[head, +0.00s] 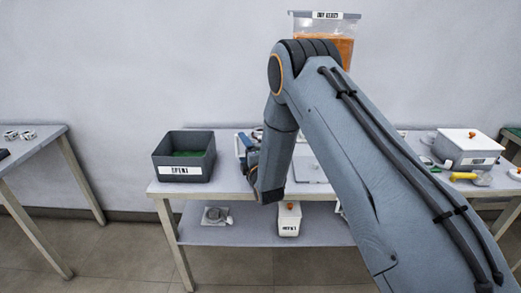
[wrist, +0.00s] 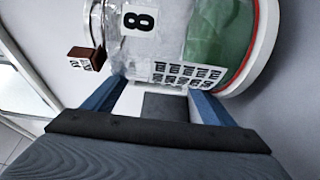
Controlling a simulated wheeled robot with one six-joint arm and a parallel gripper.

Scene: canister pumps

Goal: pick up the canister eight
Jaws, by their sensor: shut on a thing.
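In the wrist view, canister eight (wrist: 160,45) fills the upper middle. It is clear, with a black 8 on a white label, a printed grid label, green contents, and a red ring and white rim at the right. It lies sideways in this picture. My gripper (wrist: 158,87) is shut on it, with a blue finger at each side of its lower edge. The fingertips' contact is partly hidden by the canister. In the head view, my gripper (head: 251,157) is at the bench, mostly hidden behind my arm; I cannot make out the canister there.
A dark grey bin (head: 184,173) with green contents stands at the bench's left end. A white lidded box (head: 467,147) stands at the right. A small white container (head: 288,219) is on the lower shelf. Another table (head: 35,143) is at far left. An orange-filled bag (head: 341,45) hangs above.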

